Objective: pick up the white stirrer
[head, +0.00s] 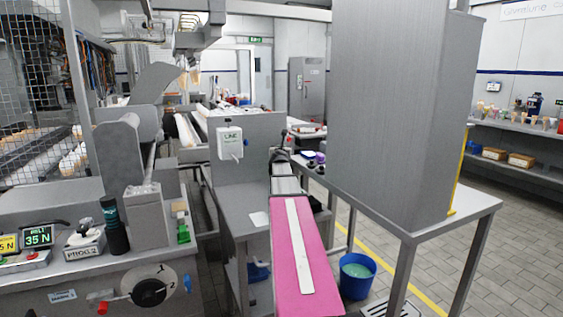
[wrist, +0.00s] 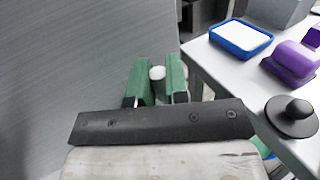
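In the wrist view, the two green fingers of my gripper (wrist: 158,82) stand a short way apart. A small white rounded thing (wrist: 157,73) shows between their tips and about fills the gap. It may be the end of the white stirrer, seen nearly end-on; I cannot tell whether the fingers press on it. In the head view my gripper (head: 279,156) is small and dark at the far end of my pink arm, beside the table. No stirrer can be made out there.
A grey table (head: 457,207) carries a tall grey cabinet (head: 392,110). In the wrist view, a blue-rimmed tray (wrist: 241,38), a purple block (wrist: 291,62) and a black knobbed disc (wrist: 291,117) are on the right. A blue bucket (head: 357,277) stands on the floor.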

